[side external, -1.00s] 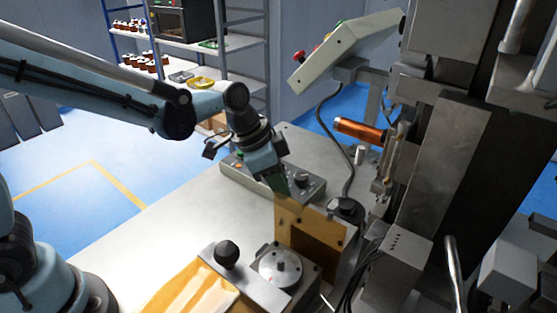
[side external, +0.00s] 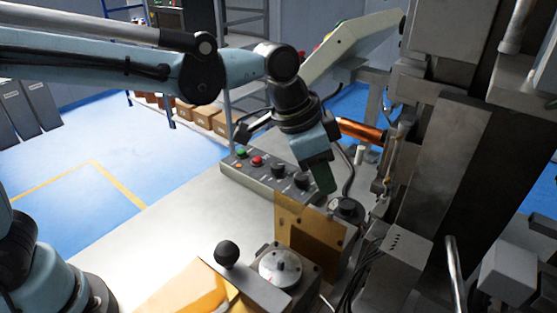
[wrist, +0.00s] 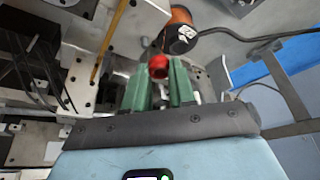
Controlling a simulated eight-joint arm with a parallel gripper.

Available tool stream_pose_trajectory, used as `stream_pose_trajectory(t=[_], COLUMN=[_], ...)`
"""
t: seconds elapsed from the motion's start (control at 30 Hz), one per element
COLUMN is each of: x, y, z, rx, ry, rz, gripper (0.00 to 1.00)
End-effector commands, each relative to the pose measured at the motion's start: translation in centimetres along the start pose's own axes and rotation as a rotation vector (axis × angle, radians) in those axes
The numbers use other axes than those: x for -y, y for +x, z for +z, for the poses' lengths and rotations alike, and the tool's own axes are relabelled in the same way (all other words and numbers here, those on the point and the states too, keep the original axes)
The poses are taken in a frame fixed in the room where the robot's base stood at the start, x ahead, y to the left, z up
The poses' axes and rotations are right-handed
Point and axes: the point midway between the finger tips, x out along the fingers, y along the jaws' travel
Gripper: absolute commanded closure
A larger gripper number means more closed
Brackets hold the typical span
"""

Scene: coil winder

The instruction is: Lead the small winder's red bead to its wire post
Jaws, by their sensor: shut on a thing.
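The red bead (wrist: 158,67) shows in the wrist view between the tips of my gripper's green fingers. My gripper (wrist: 158,80) is shut on it. In the side view my gripper (side external: 324,188) points down, above the amber guard panel and close to the winder; the bead cannot be made out there. The copper coil (side external: 362,131) lies partly behind my wrist, and its copper end (wrist: 181,18) shows at the top of the wrist view. I cannot tell which part is the wire post.
The amber panel (side external: 312,222) stands just below my gripper. A control box (side external: 262,172) with knobs and buttons sits behind. A round black knob (side external: 227,254) and a dial (side external: 281,268) are in front. The winder's column (side external: 440,150) blocks the right. Bare table lies left.

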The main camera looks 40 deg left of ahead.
Motion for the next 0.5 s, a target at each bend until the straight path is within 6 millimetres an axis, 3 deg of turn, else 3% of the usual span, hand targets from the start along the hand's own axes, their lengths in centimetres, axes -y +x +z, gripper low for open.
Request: stream_pose_trajectory(t=[0.2,0.5], x=[-2.0,-2.0], y=[-0.8,1.4], z=[-1.5,-0.6], rx=[-0.003,-0.005], ry=[0.002,0.001], rz=[0.000,0.000], gripper=[1.00,1.00])
